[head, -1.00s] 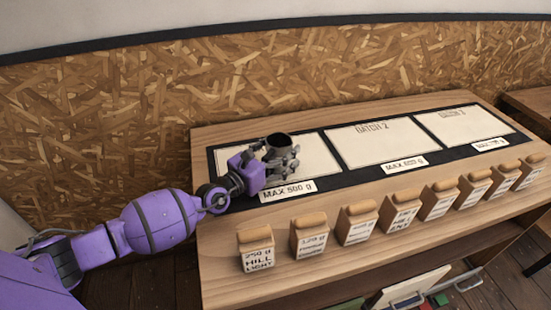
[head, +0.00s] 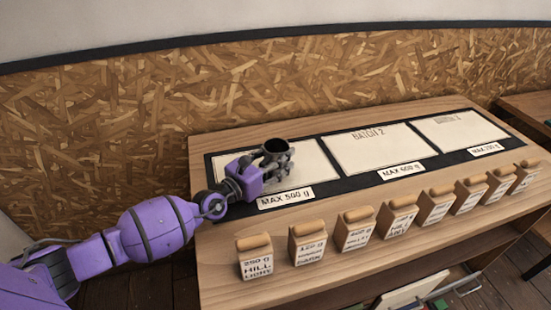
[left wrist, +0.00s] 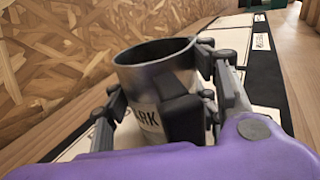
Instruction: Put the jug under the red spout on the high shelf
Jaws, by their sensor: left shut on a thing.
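A dark metal jug (head: 277,146) is in my left gripper (head: 272,165), over the leftmost pale panel of the table. The left wrist view shows the jug (left wrist: 150,78) upright, open at the top, with a pale label ending in "ARK". The fingers of my left gripper (left wrist: 170,115) are shut around its sides. Whether the jug's base touches the panel is hidden. My right gripper is in neither view. No red spout or high shelf shows.
A wooden table (head: 235,280) carries a black board (head: 340,179) with three pale panels, marked with limit cards such as "MAX 500 g" (head: 286,197). Several labelled bean bags (head: 255,258) stand along the front edge. A chipboard wall (head: 120,120) stands behind.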

